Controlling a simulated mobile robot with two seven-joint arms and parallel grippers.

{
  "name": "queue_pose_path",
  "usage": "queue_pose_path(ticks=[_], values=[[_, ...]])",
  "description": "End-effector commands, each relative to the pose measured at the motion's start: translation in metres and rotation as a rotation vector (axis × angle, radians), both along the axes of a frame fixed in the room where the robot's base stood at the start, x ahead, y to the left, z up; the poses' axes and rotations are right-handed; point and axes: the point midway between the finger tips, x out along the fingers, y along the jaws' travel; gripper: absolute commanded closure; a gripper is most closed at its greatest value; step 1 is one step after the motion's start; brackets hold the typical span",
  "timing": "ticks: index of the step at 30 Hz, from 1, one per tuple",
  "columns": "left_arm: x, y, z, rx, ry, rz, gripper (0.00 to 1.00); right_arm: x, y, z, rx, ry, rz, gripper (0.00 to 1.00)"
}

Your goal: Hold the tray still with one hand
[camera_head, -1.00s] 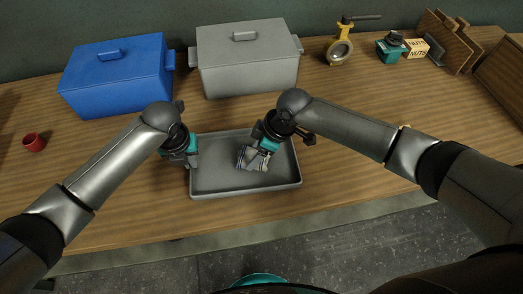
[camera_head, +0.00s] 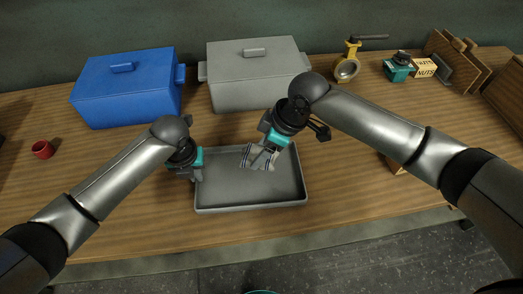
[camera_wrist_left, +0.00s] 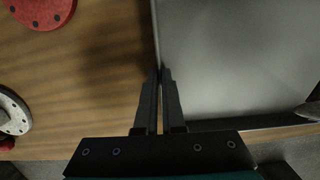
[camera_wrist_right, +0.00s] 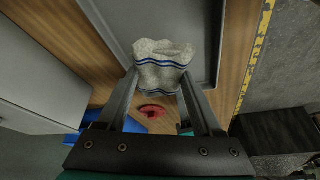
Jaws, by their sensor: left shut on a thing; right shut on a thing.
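The grey shallow tray (camera_head: 250,206) lies on the wooden table in front of me. My left gripper (camera_head: 197,172) is at its left side. In the left wrist view, the fingers (camera_wrist_left: 160,75) are shut on the tray's side wall (camera_wrist_left: 155,35). My right gripper (camera_head: 268,146) is over the back half of the tray. It is shut on a white cloth with blue stripes (camera_head: 257,158). In the right wrist view, the bunched cloth (camera_wrist_right: 162,65) sits between the fingertips, with the tray (camera_wrist_right: 115,20) behind it.
A blue lidded bin (camera_head: 128,92) and a grey lidded bin (camera_head: 258,80) stand behind the tray. A yellow valve (camera_head: 347,68), a teal casting (camera_head: 398,68) and a nuts box (camera_head: 424,66) stand back right. A red flange (camera_wrist_left: 42,10) lies left of the tray.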

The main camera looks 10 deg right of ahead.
Motion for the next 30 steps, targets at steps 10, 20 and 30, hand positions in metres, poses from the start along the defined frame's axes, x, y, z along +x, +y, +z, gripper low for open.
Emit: queue_pose_path(ticks=[10,20,30], values=[[0.0,0.0,0.0,0.0,-0.001,0.0,0.85,0.0,0.0,0.0,0.001,0.0,0.0,0.84],[0.0,0.0,0.0,0.0,0.0,0.0,0.59,0.0,0.0,0.0,0.001,0.0,0.0,0.84],[-0.001,0.0,0.013,0.0,-0.003,-0.001,0.59,0.0,0.0,0.0,0.001,0.0,0.0,0.84]])
